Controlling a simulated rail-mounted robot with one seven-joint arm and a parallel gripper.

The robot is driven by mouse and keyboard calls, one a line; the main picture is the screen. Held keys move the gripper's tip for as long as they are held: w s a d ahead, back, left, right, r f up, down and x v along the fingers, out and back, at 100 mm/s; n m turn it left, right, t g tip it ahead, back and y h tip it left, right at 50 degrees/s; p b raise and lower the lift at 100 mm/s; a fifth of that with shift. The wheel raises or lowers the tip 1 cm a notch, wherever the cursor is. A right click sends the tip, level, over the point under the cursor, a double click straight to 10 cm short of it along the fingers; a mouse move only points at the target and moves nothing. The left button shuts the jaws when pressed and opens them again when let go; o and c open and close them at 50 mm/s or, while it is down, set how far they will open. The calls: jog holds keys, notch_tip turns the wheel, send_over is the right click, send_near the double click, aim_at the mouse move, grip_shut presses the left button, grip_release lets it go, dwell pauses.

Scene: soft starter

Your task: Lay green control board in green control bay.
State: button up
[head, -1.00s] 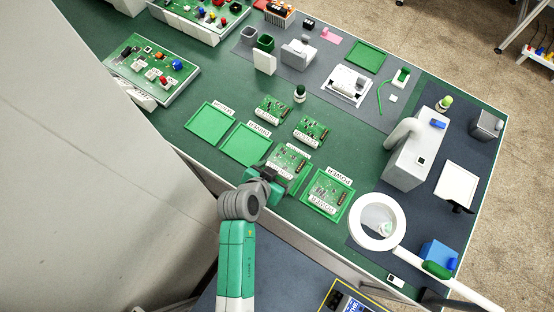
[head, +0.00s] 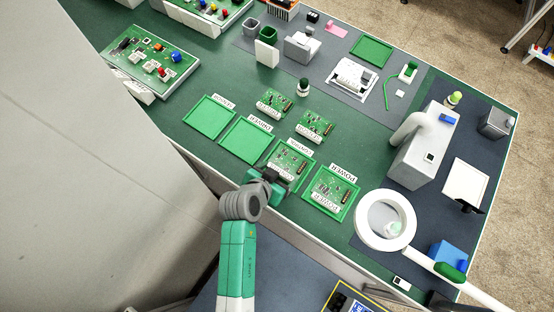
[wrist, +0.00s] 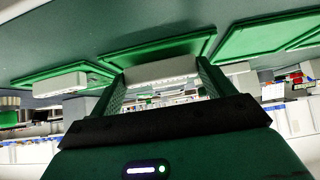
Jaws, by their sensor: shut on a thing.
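The green control board (head: 292,160) is at the third bay from the left in the row of green bays. It lies in or just over the green control bay (head: 272,154), whose rim shows around it; I cannot tell whether it touches the floor. My gripper (head: 271,180) is at the board's near edge, shut on its white strip. In the wrist view the white strip (wrist: 160,72) sits between the two green fingers. A green bay (wrist: 155,48) shows beyond it. The fingertips are partly hidden in the head view.
To the right, the power bay (head: 348,211) holds a board (head: 334,187). To the left are two empty bays (head: 209,117) and (head: 246,140). Two loose boards (head: 274,101) and (head: 314,126) lie behind. A ring magnifier (head: 360,226) stands at the right.

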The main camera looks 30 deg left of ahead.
jog(key=shift+f+b, duration=0.45)
jog(key=shift+f, duration=0.2)
jog(key=o, duration=0.9)
jog(key=shift+s+r, duration=0.1)
jog(key=shift+r, duration=0.15)
jog(key=p+v, duration=0.1)
jog(key=v, duration=0.6)
jog(key=shift+s+r, duration=0.1)
jog(key=shift+s, duration=0.15)
jog(key=shift+a, duration=0.1)
jog(key=shift+w, duration=0.1)
